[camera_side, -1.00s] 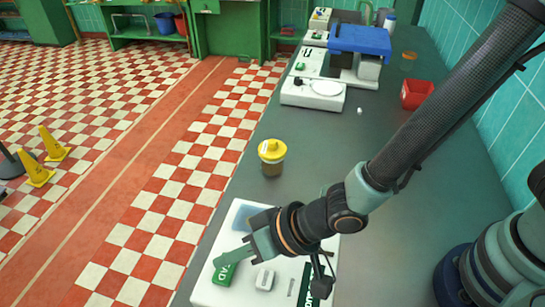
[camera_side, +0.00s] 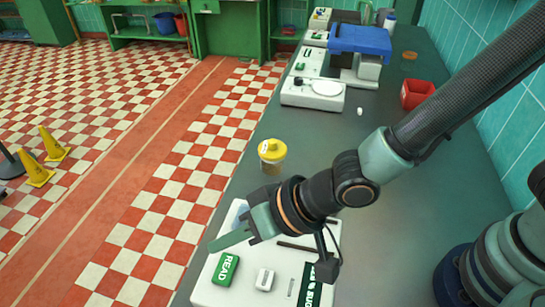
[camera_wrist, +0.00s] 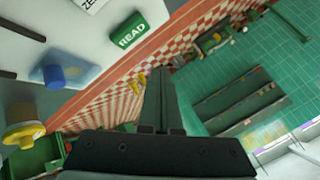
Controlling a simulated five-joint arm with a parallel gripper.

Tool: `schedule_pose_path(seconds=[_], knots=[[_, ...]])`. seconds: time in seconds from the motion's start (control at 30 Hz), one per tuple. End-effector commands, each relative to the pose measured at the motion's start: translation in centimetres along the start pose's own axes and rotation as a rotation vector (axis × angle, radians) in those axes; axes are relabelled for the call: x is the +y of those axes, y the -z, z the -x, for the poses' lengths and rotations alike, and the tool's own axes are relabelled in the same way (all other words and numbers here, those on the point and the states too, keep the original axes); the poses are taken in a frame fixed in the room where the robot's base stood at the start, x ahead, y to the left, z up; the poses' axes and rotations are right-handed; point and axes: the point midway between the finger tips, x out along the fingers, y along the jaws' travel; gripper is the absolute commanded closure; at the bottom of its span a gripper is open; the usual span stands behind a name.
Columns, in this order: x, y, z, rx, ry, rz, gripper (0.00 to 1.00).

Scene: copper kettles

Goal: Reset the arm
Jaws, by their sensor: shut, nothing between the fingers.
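My gripper (camera_side: 232,238) is shut and empty, held above the white panel (camera_side: 215,284) at the near end of the counter. Its closed fingers also show in the wrist view (camera_wrist: 161,98). The panel carries a green READ button (camera_side: 226,269), which shows at the top of the wrist view (camera_wrist: 132,31) too. The fingers are apart from the button. My arm hides part of the panel's far side.
A yellow-lidded jar (camera_side: 272,154) stands on the counter (camera_side: 400,230) just beyond the panel. A white scale-like device (camera_side: 312,95), a blue-topped device (camera_side: 358,42) and a red bin (camera_side: 417,93) stand farther back. A teal wall (camera_side: 500,110) bounds the right.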

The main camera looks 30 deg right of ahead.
Motion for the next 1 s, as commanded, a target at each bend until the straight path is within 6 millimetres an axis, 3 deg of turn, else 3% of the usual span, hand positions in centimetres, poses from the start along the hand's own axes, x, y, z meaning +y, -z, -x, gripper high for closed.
schedule_pose_path(seconds=[0.33,0.47,0.57,0.73,0.83,1.0], knots=[[0.1,0.2,0.1,0.002,-0.003,0.000,1.00],[1.6,2.6,1.4,0.025,-0.041,0.003,1.00],[4.3,6.0,3.9,0.054,-0.111,0.014,1.00],[10.8,11.2,10.6,0.082,-0.273,0.038,1.00],[14.6,12.7,15.1,0.080,-0.365,0.045,1.00],[19.9,12.7,22.6,0.048,-0.505,0.047,1.00]])
